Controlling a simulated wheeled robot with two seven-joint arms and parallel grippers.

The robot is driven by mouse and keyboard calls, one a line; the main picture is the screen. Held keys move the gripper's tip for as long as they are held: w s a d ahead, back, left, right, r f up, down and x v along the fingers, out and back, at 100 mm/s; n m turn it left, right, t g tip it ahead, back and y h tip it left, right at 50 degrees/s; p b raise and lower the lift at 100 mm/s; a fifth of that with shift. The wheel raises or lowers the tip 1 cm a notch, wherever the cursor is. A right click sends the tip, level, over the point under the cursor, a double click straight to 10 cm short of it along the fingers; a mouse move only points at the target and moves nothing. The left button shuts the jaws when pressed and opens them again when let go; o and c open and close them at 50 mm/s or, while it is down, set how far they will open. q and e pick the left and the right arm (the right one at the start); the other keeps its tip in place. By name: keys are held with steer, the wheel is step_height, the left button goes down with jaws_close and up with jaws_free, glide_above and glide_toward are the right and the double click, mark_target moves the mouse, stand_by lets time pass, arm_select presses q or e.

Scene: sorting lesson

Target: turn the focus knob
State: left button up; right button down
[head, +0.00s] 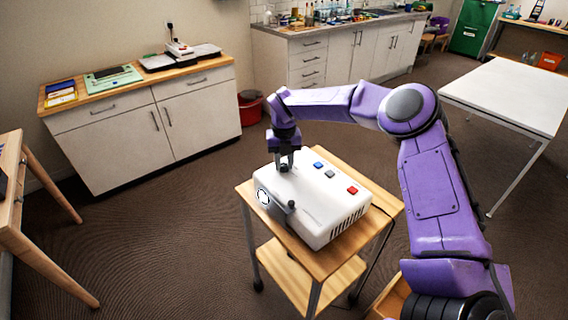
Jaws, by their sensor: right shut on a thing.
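A white projector (318,205) stands on a small wooden cart, with its round lens (263,197) at the left end. My right gripper (284,163) points down over the projector's top near its back left corner. It is shut on a small dark knob (283,169) there, which I take to be the focus knob; the fingers partly hide it. A second small dark knob (291,204) shows near the projector's front left edge, apart from the gripper. My left gripper is not in view.
Blue, grey and red buttons (352,190) line the projector's top right of the gripper. The wooden cart (384,203) has little free room around the projector. A white table (510,95) stands at the right, and a wooden desk (12,190) at the left edge.

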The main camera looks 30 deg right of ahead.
mark_target(284, 164)
steer(key=c, duration=0.8)
jaws_free()
steer(key=shift+w, duration=0.1)
steer(key=shift+c, duration=0.2)
step_height(284, 164, up, 10)
steer(key=b, duration=0.1)
steer(key=shift+r+b, duration=0.2)
steer(key=shift+b, duration=0.2)
